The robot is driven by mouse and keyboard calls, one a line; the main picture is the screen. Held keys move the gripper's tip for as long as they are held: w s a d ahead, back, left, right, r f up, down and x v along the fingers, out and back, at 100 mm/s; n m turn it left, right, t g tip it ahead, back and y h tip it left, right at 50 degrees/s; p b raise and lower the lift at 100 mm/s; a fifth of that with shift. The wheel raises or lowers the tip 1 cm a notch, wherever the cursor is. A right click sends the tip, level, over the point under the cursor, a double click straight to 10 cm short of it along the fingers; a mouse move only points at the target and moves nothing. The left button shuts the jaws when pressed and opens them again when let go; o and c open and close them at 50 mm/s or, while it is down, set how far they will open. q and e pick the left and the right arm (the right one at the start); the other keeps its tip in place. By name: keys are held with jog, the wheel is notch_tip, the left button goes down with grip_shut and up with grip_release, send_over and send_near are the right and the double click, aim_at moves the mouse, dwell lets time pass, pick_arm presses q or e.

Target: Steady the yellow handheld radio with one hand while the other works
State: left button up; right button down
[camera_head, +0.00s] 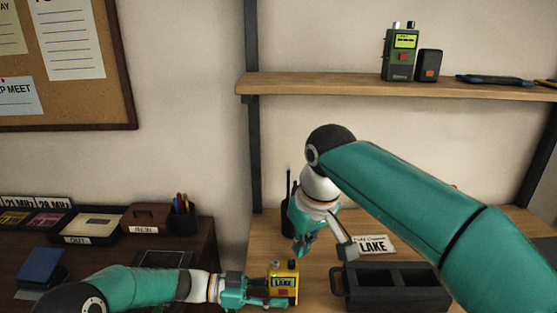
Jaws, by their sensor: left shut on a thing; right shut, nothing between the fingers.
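The yellow handheld radio (284,290) stands upright on the wooden table at the bottom centre, with a display reading "LAKE" and knobs on top. My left gripper (268,294) reaches in from the left and is shut on the radio's left side. Its fingers cover part of the radio's lower front. My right gripper (302,247) points down a little above and to the right of the radio. It is shut and empty, apart from the radio. Its fingertips are small and partly dark here.
A black open holder (398,272) stands right of the radio, near a white "LAKE" card (375,244). A dark radio with an antenna (287,215) stands behind my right gripper. A green radio (400,55) is on the shelf. A pen cup (183,219) is at left.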

dwell(0.3)
pick_arm(q)
jog(key=o, duration=0.9)
jog(key=shift+o, duration=0.2)
